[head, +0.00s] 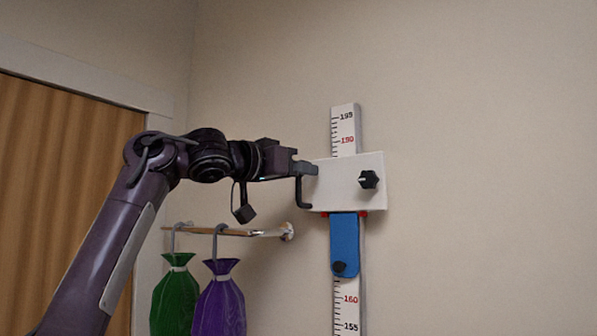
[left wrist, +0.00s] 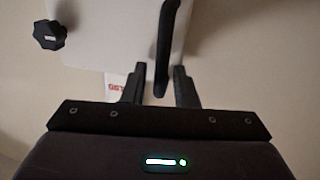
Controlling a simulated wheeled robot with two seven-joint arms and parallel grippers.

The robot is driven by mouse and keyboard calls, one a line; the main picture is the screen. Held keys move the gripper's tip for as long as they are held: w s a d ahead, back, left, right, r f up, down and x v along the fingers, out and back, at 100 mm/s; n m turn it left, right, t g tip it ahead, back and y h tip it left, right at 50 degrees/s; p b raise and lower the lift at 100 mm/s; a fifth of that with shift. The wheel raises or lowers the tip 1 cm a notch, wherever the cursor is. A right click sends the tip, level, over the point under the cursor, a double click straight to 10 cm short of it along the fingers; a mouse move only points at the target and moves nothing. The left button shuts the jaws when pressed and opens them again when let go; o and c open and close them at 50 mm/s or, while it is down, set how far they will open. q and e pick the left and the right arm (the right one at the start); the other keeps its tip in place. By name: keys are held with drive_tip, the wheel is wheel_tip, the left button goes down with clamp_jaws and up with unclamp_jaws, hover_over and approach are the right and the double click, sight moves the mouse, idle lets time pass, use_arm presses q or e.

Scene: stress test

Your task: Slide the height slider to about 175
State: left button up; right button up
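The height slider is a white plate (head: 340,178) with a black knob (head: 368,180) and a black bent handle (head: 302,190). It sits on an upright wall scale (head: 344,118), just below the red 190 mark. A blue piece (head: 344,243) hangs under the plate, above the 160 mark. My left gripper (head: 306,168) is at the handle. In the left wrist view, the handle (left wrist: 164,50) stands between the two fingers of this gripper (left wrist: 159,88), with a gap on the left finger's side. The marks behind the plate are hidden. My right gripper is out of view.
A short wall rail (head: 240,233) below my left forearm holds a green bag (head: 175,296) and a purple bag (head: 219,300) on hooks. An orange-brown curtain or panel (head: 60,190) is at the left. The wall right of the scale is clear.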

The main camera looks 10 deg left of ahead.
use_arm(q)
drive_tip(key=b+v, duration=0.4)
drive_tip(key=v, duration=0.3)
drive_tip(key=shift+s+a, duration=0.25)
drive_tip(key=shift+s, duration=0.05)
drive_tip(key=shift+w+f, duration=0.1)
idle(0.3)
